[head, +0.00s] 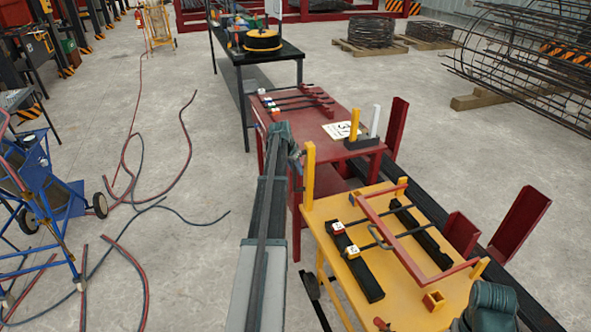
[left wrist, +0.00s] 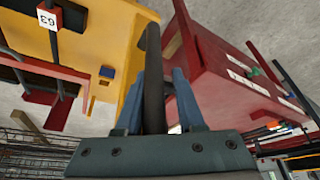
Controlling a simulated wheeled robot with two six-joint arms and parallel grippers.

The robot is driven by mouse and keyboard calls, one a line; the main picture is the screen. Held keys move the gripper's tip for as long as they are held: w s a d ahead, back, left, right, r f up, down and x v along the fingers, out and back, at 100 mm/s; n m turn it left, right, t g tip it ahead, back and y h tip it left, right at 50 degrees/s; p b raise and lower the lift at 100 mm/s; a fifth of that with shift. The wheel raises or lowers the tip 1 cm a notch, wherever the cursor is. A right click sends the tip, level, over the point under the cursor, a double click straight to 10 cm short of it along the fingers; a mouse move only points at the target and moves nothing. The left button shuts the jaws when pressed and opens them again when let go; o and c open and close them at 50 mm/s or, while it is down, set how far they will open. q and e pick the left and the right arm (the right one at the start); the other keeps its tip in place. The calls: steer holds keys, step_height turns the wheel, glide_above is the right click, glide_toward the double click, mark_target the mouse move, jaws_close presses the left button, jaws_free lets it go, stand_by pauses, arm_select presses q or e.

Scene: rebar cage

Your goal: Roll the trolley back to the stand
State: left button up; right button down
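The yellow trolley (head: 411,306) stands at the lower right in the head view, with a red rectangular frame (head: 362,201) and black strips on its top. It also shows at the upper left of the left wrist view (left wrist: 106,38). The red stand (head: 337,97) is just beyond it and shows at the right of the left wrist view (left wrist: 225,80). My left gripper (left wrist: 158,85) has both fingers close around an upright dark bar (left wrist: 153,65), between trolley and stand. Where the bar is fixed is hidden. My right gripper is out of view; only an arm link shows.
A black table (head: 270,56) with a black and yellow reel stands behind the stand. Hoses (head: 188,140) lie on the floor at left, near a blue cart (head: 48,187). Dark red uprights (head: 518,226) stand right of the trolley. Rebar cages (head: 530,50) are at the back right.

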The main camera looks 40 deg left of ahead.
arm_select(q)
steer(key=shift+r, duration=0.1)
steer(key=p+v, duration=1.2)
steer(key=v, duration=0.1)
steer(key=shift+r+p, duration=0.35)
steer(key=shift+s+a, duration=0.1)
